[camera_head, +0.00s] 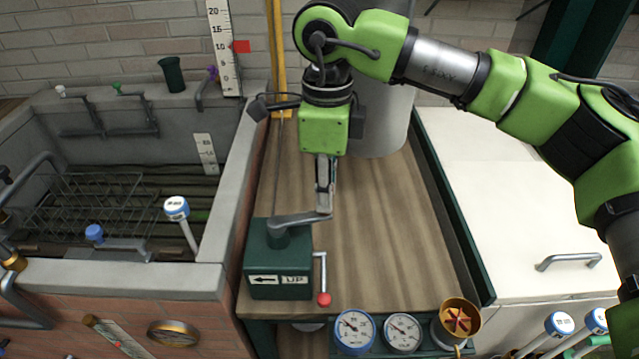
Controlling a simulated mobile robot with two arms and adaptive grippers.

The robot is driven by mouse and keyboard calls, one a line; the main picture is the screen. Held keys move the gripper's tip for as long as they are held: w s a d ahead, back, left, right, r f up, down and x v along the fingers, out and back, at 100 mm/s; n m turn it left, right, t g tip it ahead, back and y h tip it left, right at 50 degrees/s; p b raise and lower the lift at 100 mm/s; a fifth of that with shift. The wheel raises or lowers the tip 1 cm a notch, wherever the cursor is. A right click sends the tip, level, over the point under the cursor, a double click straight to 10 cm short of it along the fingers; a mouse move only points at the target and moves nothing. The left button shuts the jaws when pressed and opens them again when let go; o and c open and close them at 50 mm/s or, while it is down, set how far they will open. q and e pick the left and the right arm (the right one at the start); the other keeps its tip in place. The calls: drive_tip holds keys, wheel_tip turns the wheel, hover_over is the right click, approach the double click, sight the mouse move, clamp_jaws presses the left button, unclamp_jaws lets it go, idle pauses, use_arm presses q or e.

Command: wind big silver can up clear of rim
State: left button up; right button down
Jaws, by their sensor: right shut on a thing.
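The big silver can (385,125) is a grey cylinder at the back of the wooden top, partly hidden behind my right arm. I cannot tell whether its base touches the wood. A dark green winch box (279,268) with an arrow and "UP" on its front stands at the near left of the wood. A grey crank (293,222) runs from its top to the right. My right gripper (324,207) points down and is shut on the crank's handle. The stone rim (236,180) of the basin is left of the wood. My left gripper is not in view.
A yellow post (280,60) rises behind the winch. A white scale (223,50) with a red marker (241,46) stands beside it. A red-knobbed lever (323,298) hangs at the box's right. A wire rack (95,205) lies in the basin. The wood's middle is clear.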

drive_tip(key=c, duration=1.8)
unclamp_jaws()
drive_tip(key=shift+s+a+f, duration=0.1)
drive_tip(key=shift+s+f, duration=0.1)
drive_tip(key=shift+f, duration=0.05)
drive_tip(key=shift+r, duration=0.15)
